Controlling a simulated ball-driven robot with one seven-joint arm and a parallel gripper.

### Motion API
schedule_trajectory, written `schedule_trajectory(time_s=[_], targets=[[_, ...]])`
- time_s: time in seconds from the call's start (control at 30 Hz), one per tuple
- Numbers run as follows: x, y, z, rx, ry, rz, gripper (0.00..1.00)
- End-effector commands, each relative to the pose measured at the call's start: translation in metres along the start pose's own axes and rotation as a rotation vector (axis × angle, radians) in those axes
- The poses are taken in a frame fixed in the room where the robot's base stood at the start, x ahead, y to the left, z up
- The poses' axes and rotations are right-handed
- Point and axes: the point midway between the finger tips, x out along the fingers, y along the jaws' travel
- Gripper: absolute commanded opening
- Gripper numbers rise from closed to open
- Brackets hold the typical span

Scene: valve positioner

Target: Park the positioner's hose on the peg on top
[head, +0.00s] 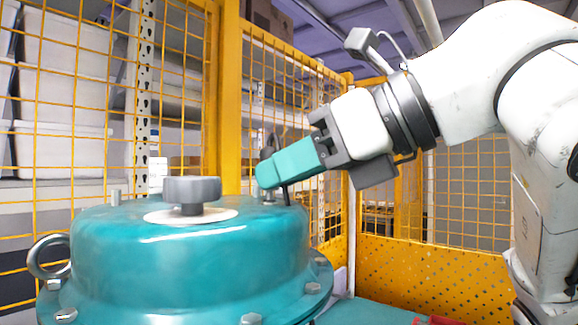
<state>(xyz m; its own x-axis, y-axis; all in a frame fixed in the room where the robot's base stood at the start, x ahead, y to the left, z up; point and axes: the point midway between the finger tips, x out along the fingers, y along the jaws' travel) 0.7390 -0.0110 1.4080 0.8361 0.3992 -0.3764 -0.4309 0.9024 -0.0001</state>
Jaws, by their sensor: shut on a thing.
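The positioner (180,255) is a large teal domed housing at the lower left of the head view. On its top are a grey knob (192,188) on a white disc and a short grey peg (116,197) at the left. My gripper (322,150) is above the housing's right side, tilted down to the left. It is shut on a teal block-shaped piece (290,168), whose far end is over the housing's right top edge. I cannot tell whether this piece touches the housing or is the hose end. Small dark parts show behind and below it. No length of hose is clearly visible.
A yellow mesh fence (75,140) stands behind the housing, with shelves and white bins beyond it. A metal lifting ring (48,258) and several flange bolts stick out around the housing. A red item (438,320) lies at the bottom edge. Space above the knob is clear.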

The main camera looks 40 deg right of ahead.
Motion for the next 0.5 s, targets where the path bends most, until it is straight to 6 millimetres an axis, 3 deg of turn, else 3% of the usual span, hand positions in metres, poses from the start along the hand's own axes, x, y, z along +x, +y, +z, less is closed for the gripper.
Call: schedule_trajectory(time_s=[0.5], targets=[[0.0028,0.0,-0.0069,0.0,0.0,0.0,0.0]])
